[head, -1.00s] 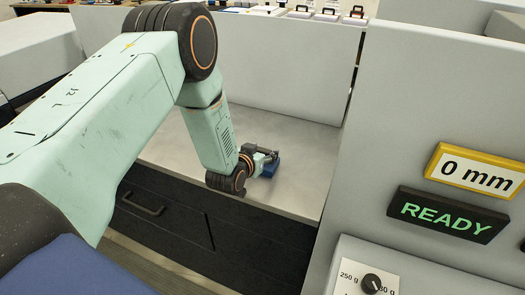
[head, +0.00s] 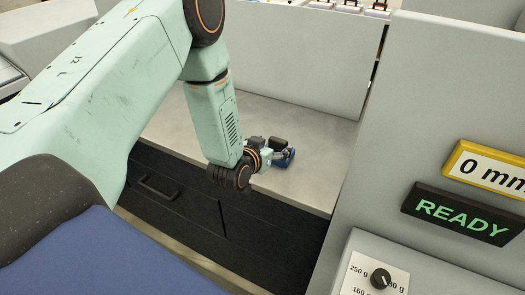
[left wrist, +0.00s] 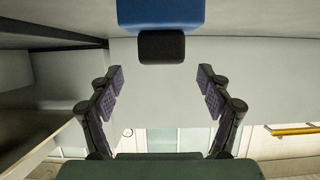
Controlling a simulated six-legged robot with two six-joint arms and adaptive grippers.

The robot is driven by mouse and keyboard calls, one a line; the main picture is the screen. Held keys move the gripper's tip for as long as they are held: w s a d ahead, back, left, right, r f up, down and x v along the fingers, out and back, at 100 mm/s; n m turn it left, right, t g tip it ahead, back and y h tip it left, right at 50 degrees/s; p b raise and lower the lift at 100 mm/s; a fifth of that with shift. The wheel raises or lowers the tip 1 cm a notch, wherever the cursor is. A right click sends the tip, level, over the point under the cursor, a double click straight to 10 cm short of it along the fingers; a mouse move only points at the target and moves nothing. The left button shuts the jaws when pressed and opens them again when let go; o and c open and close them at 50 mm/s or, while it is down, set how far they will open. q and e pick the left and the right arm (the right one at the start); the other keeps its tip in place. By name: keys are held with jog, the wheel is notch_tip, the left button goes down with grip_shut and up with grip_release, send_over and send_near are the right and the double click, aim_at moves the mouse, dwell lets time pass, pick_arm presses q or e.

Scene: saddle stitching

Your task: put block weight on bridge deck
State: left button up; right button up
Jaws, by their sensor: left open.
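The block weight (head: 284,160) is a blue block with a black knob, on the light grey counter (head: 315,180). In the left wrist view the block weight (left wrist: 160,14) is at the top centre, knob towards me, cut off by the picture's upper edge. My left gripper (head: 272,155) is low over the counter, right beside the block weight. In the left wrist view the left gripper (left wrist: 160,78) is open and empty; the knob lies ahead, roughly centred between the fingertips. I cannot tell which surface is the bridge deck. My right gripper is not in view.
A grey panel (head: 300,60) stands behind the counter. At the right, a grey housing carries a yellow-framed "0 mm" display (head: 488,172), a green READY sign (head: 460,213) and a dial (head: 381,279). Dark drawers (head: 170,195) are below. The counter right of the block is clear.

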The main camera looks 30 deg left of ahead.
pick_arm(q)
jog(key=v, duration=0.6)
jog(key=shift+s, duration=0.4)
jog(key=shift+r, duration=0.15)
